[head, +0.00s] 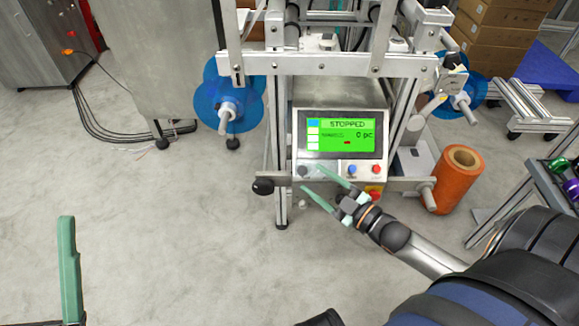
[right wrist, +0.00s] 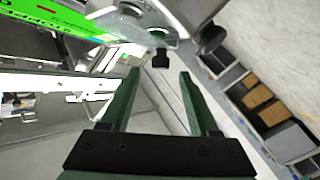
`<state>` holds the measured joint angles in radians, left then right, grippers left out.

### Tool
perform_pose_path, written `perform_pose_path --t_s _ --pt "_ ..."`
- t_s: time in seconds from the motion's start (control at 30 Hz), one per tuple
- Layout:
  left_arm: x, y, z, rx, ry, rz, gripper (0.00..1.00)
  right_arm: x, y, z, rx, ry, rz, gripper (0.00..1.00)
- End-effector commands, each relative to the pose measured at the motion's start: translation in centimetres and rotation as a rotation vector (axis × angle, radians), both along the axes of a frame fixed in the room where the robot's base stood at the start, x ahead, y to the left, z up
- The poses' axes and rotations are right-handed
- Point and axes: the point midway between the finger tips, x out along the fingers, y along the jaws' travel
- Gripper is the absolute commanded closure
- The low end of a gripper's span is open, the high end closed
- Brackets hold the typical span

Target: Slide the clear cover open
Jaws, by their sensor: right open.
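My right gripper (head: 317,178) is in front of the machine's control panel (head: 340,145), with its two green fingers apart and nothing between them. In the right wrist view its fingertips (right wrist: 159,70) point toward a small black knob (right wrist: 160,59) under a clear or shiny plate (right wrist: 135,22). The knob is beyond the tips, with no contact visible. I cannot tell for sure whether this plate is the clear cover. A larger round black knob (head: 263,186) sticks out left of the panel. One green finger of my left gripper (head: 69,270) shows at the lower left; its opening is unclear.
The panel's green screen reads STOPPED. A red button (head: 373,195) is close to the right of my right gripper. Blue reels (head: 232,98) flank the machine. An orange roll (head: 455,180) stands at right. The floor (head: 170,240) at front left is clear.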

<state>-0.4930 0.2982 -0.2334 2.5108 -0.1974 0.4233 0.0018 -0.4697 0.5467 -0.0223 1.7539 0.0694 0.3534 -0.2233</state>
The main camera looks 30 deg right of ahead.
Motion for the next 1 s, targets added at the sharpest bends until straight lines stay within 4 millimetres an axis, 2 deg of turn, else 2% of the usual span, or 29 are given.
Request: perform_pose_path --t_s 0.03,0.2,0.4,0.6,0.9,1.0 --pt "0.0 0.0 -0.7 -0.002 0.003 -0.004 0.0 1.1 0.3 -0.2 0.0 -0.005 0.001 0.38" --pt "0.1 -0.1 -1.8 -0.009 0.013 -0.015 0.0 4.1 1.1 -0.2 0.001 -0.003 0.001 0.38" --pt "0.2 -0.2 -2.6 -0.016 0.024 -0.024 0.0 6.7 1.8 -0.2 0.0 -0.001 0.001 0.38" --pt "0.2 -0.2 -3.0 -0.019 0.029 -0.026 0.0 7.8 2.1 -0.1 -0.001 0.003 0.0 0.38" --pt "0.2 -0.3 -3.0 -0.017 0.029 -0.029 0.0 7.9 2.2 -0.1 0.0 0.002 0.0 0.38" --pt "0.1 -0.3 -3.0 -0.016 0.029 -0.03 0.0 7.9 2.2 -0.1 0.0 0.002 0.0 0.49"
